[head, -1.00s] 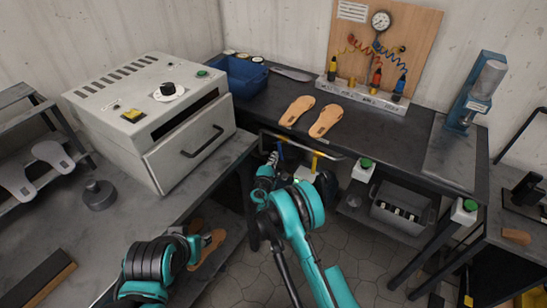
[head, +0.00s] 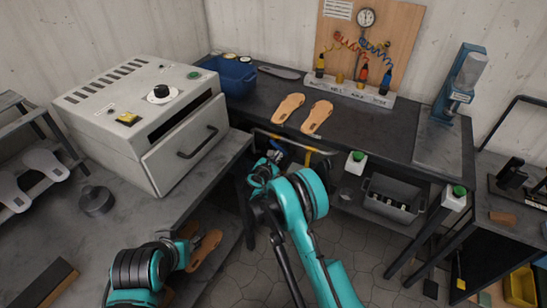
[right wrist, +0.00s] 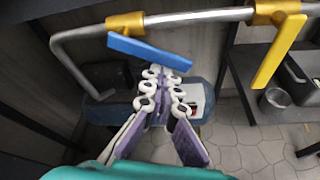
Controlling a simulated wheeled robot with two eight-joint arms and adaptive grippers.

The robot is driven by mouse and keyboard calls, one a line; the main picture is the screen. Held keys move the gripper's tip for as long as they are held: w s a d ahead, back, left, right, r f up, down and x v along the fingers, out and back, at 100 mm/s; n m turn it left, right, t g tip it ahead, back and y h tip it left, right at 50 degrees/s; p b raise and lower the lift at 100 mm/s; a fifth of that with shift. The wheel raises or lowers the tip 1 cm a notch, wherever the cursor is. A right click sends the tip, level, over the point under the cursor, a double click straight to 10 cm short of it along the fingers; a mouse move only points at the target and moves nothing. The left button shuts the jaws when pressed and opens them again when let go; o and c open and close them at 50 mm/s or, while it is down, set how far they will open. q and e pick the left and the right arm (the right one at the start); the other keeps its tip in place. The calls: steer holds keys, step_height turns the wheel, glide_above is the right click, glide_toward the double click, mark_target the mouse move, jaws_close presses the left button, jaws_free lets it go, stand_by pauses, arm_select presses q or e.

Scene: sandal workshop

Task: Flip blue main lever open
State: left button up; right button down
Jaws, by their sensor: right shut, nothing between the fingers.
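The blue lever (right wrist: 150,52) sits on a brass valve body (right wrist: 125,23) on a grey metal pipe (right wrist: 200,16) in the right wrist view. It lies slanted, close to the pipe's line. It is small and partly hidden in the head view (head: 277,146). My right gripper (right wrist: 166,78) is shut and empty, its fingertips just below the blue lever; I cannot tell whether they touch it. In the head view the right gripper (head: 268,165) is under the bench's front edge. My left gripper (head: 182,250) is low at the left; its fingers are unclear.
A yellow lever (right wrist: 278,52) hangs across the pipe to the right. The dark bench (head: 390,125) overhangs the pipe and bears two tan soles (head: 288,108). A white oven (head: 150,115) stands on the left table. A grey crate (head: 395,197) is below right.

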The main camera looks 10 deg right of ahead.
steer(key=shift+s+d+r+n+g+h, duration=0.2)
steer(key=shift+d+r+n+h, duration=0.05)
steer(key=shift+r+n, duration=0.25)
steer(key=shift+s+d+r+n+g+h, duration=0.15)
steer(key=shift+d+r+n+g+h, duration=0.1)
steer(key=shift+r+n, duration=0.25)
steer(key=shift+d+r, duration=0.1)
steer(key=shift+r, duration=0.05)
steer(key=shift+s, duration=0.15)
